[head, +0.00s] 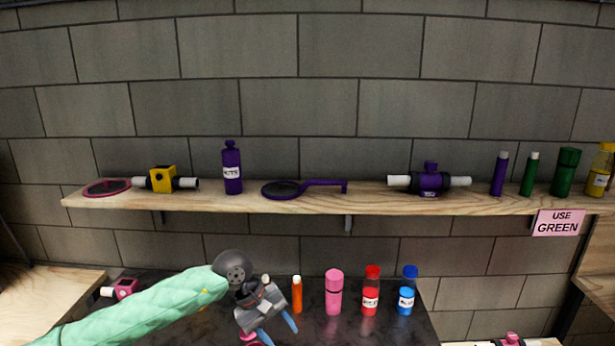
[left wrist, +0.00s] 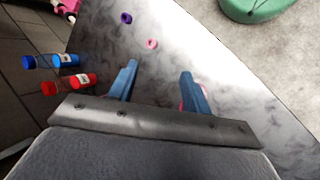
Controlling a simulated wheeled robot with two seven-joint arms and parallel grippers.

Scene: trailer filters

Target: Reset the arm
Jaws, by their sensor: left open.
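My left arm (head: 150,307), in a green sleeve, comes in from the left in the head view. My left gripper (head: 280,332) is over the dark counter and points down. Its two blue fingers are spread apart with nothing between them; they also show in the left wrist view (left wrist: 158,88). Part of a pink thing shows at the right finger there, and I cannot tell what it is. My right gripper is not in view.
A dark counter (head: 425,325) holds an orange tube (head: 297,294) and pink (head: 334,292), red (head: 371,291) and blue (head: 407,290) bottles. The wooden shelf (head: 380,203) above holds a purple bottle (head: 232,168), a yellow valve (head: 164,180), a purple valve (head: 430,181) and other items.

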